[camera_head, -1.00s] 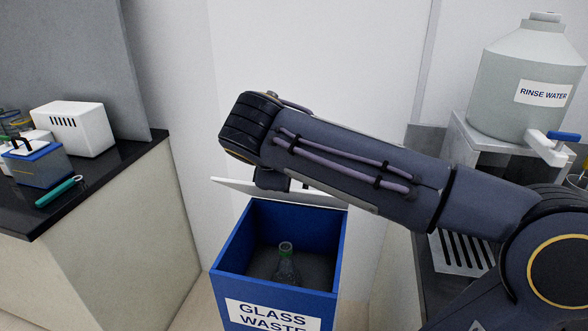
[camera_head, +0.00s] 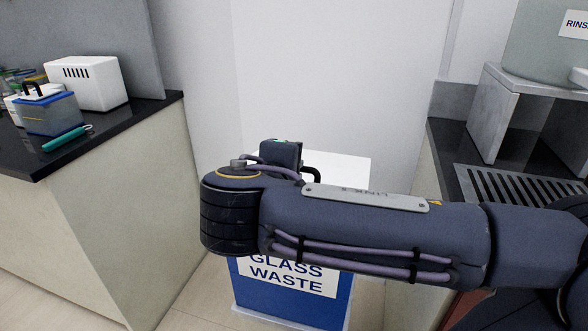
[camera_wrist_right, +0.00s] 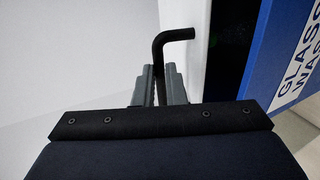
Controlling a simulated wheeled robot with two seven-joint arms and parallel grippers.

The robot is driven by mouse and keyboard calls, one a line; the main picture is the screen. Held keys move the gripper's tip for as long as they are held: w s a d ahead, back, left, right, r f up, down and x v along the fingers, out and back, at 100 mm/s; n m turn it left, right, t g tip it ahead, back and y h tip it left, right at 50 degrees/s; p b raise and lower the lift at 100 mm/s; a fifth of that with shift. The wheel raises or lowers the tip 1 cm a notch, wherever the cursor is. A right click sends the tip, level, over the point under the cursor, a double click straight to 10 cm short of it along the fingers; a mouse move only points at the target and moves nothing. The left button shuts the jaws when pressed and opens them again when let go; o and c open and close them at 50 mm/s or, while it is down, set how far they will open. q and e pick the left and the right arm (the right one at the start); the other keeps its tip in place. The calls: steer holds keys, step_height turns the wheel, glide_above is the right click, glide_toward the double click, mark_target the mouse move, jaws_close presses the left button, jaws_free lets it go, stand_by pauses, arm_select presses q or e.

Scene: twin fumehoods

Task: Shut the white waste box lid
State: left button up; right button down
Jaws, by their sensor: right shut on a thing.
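The waste box (camera_head: 250,290) is blue with a "GLASS WASTE" label and stands on the floor between the counters. Its white lid (camera_head: 350,168) shows above my right arm, over the box's top; the arm hides the lid's front edge. In the right wrist view the lid (camera_wrist_right: 188,45) and the blue box wall (camera_wrist_right: 257,60) have a dark gap between them, so the lid looks partly open. My right gripper (camera_wrist_right: 160,84) is shut on the lid's black bent handle (camera_wrist_right: 172,35), which also shows in the head view (camera_head: 314,172). My left gripper is out of view.
A black-topped counter (camera_head: 125,120) on the left carries a white device (camera_head: 85,83), a blue-grey box (camera_head: 48,113) and a teal-handled tool (camera_head: 66,139). A right counter holds a metal stand (camera_head: 500,105) and a drain grille (camera_head: 520,185), close to my right arm.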

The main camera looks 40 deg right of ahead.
steer(key=c, duration=1.5)
jaws_free()
steer(key=shift+p+v, duration=0.75)
steer(key=shift+v, duration=3.1)
steer(key=shift+f, duration=0.1)
